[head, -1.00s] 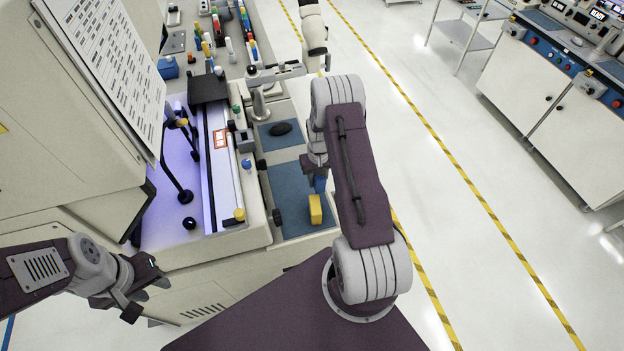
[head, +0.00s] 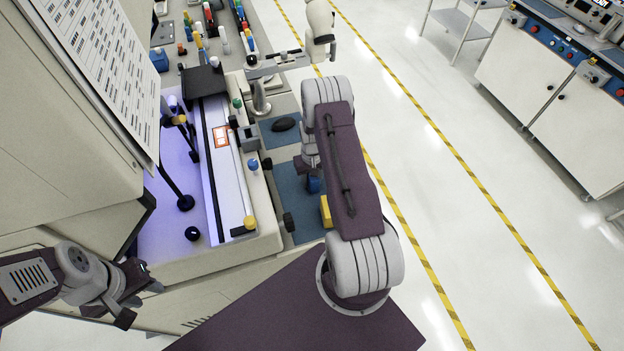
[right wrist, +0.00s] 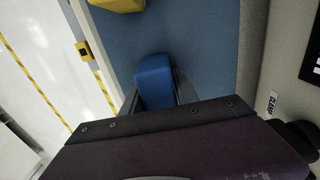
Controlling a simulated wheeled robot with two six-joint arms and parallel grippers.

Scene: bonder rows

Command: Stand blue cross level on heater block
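The blue cross (head: 313,185) shows as a small blue piece below my right gripper (head: 308,172), partly hidden by my right arm. In the right wrist view the blue piece (right wrist: 154,82) sits between the two fingers (right wrist: 157,97), over a blue mat. The fingers appear closed on its sides; its cross shape is not visible. My left gripper (head: 138,292) is empty at the lower left, its fingers apart, beside the machine front. I cannot tell which part of the machine is the heater block.
A yellow block (head: 325,210) stands on the blue mat (head: 298,212) near the right gripper. A dark oval thing (head: 284,124) lies on another mat behind. The machine's lit bed, with black lever and rail (head: 231,170), is left of it. Open floor lies right.

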